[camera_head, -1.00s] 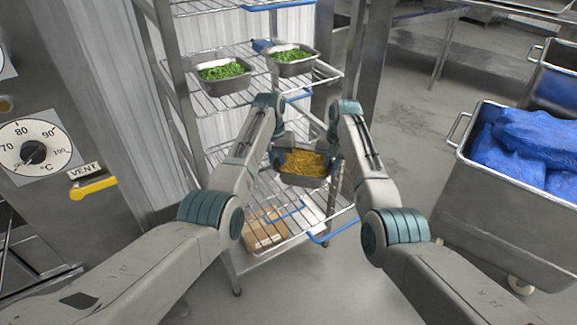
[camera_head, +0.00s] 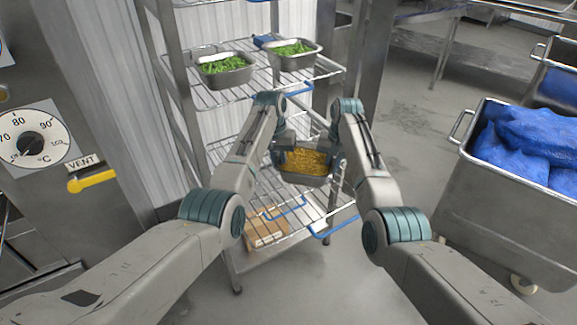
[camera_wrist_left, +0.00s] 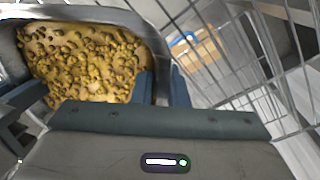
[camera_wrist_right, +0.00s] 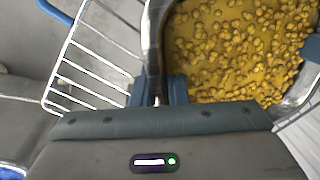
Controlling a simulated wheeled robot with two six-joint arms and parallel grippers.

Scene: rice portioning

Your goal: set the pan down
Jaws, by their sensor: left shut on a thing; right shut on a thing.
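The pan (camera_head: 303,180) is a metal pan filled with yellow-brown food, held between my two arms in front of the wire rack. My left gripper (camera_head: 279,148) is shut on the pan's left side, and in the left wrist view the fingers (camera_wrist_left: 163,88) close on its rim. My right gripper (camera_head: 334,150) is shut on the pan's right side, and in the right wrist view its fingers (camera_wrist_right: 158,92) grip the metal rim. The pan looks about level. Whether its underside touches a shelf is hidden.
The wire rack (camera_head: 322,208) has several shelves. Two pans of green food, a left one (camera_head: 225,70) and a right one (camera_head: 293,56), stand on an upper shelf. A cardboard box (camera_head: 264,229) lies on the bottom. A metal cart (camera_head: 505,208) with blue bags stands at right.

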